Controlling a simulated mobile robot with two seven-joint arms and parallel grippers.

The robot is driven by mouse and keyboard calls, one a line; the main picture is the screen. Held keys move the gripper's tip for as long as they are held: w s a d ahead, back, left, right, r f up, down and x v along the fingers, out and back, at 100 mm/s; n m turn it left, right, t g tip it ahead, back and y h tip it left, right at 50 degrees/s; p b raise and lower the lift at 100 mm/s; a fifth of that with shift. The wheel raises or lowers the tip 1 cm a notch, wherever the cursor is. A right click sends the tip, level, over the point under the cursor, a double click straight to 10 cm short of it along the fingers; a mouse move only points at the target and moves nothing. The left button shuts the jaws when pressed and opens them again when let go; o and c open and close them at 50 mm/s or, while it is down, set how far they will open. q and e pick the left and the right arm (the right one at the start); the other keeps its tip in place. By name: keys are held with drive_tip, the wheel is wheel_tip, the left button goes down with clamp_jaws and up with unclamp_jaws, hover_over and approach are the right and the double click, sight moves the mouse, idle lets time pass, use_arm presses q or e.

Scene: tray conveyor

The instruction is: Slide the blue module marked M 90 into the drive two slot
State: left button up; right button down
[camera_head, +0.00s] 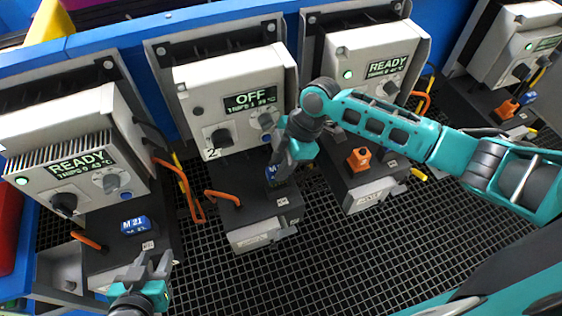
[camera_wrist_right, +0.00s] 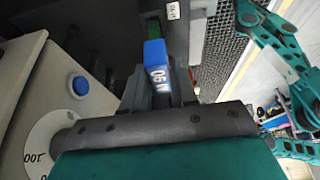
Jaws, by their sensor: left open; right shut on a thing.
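The blue module marked M 90 (camera_wrist_right: 157,68) shows in the right wrist view, its label facing the camera, with a green part at its far end. In the head view only a bit of the module (camera_head: 271,174) shows beside my right gripper (camera_head: 281,177). My right gripper is shut on it, low over the dark base (camera_head: 238,215) of drive two (camera_head: 225,85). Drive two is marked 2 and its display reads OFF. The gripper hides the slot, so I cannot tell how far in the module is. My left gripper (camera_head: 146,270) is open and empty at lower left.
A drive reading READY (camera_head: 75,140) stands left, with a blue module M 21 (camera_head: 135,225) in its base. Another READY drive (camera_head: 370,60) stands right, with an orange part (camera_head: 359,158) on its base. Black grating (camera_head: 340,265) lies clear in front.

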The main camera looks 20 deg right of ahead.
drive_tip(key=shift+f+b, duration=1.3)
drive_tip(key=shift+f, duration=0.8)
drive_tip(key=c, duration=0.8)
unclamp_jaws()
drive_tip(key=p+v, duration=0.1)
drive_tip(key=v, duration=1.2)
drive_tip(key=shift+p, duration=0.3)
drive_tip(key=shift+a+f, duration=0.1)
